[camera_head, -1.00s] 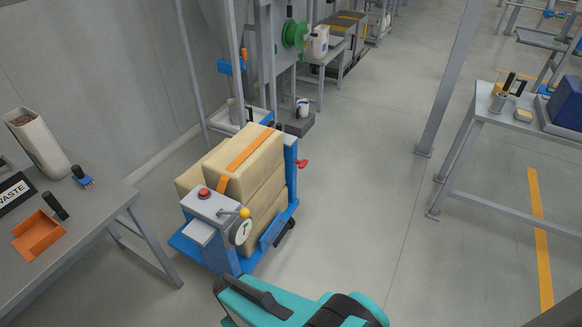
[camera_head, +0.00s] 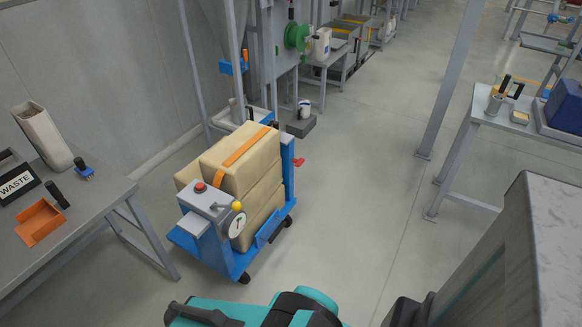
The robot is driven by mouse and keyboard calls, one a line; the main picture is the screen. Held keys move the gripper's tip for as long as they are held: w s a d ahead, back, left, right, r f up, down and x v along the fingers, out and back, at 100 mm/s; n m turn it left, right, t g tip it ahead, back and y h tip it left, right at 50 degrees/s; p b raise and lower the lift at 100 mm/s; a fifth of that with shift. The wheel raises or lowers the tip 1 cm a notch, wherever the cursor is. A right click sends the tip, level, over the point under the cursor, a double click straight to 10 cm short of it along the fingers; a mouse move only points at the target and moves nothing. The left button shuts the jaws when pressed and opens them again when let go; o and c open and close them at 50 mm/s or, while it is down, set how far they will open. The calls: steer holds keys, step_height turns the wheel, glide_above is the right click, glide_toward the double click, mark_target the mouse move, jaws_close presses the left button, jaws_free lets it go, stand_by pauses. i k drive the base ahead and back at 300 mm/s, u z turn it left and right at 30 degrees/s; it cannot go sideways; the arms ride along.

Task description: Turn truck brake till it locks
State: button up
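The blue truck (camera_head: 213,249) stands on the floor left of centre, loaded with tan sacks (camera_head: 238,161) under an orange strap. Its near end carries a grey console with a red button (camera_head: 199,187), a yellow ball knob (camera_head: 237,206) and a round white dial (camera_head: 237,224). A red lever (camera_head: 299,162) sticks out at the truck's far right side. I cannot tell for sure which of these is the brake. My teal and black arm crosses the bottom edge, apart from the truck. My gripper's fingers are not visible.
A grey table (camera_head: 92,214) with an orange tray (camera_head: 40,222) stands at left. A marble-topped grey block (camera_head: 548,235) fills the lower right. A grey post (camera_head: 440,95) and a workbench (camera_head: 492,118) stand behind it. The floor right of the truck is clear.

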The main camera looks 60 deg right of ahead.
mark_target(298, 162)
steer(key=u, duration=0.15)
steer(key=k, duration=1.5)
steer(key=z, duration=0.65)
steer(key=i, duration=1.05)
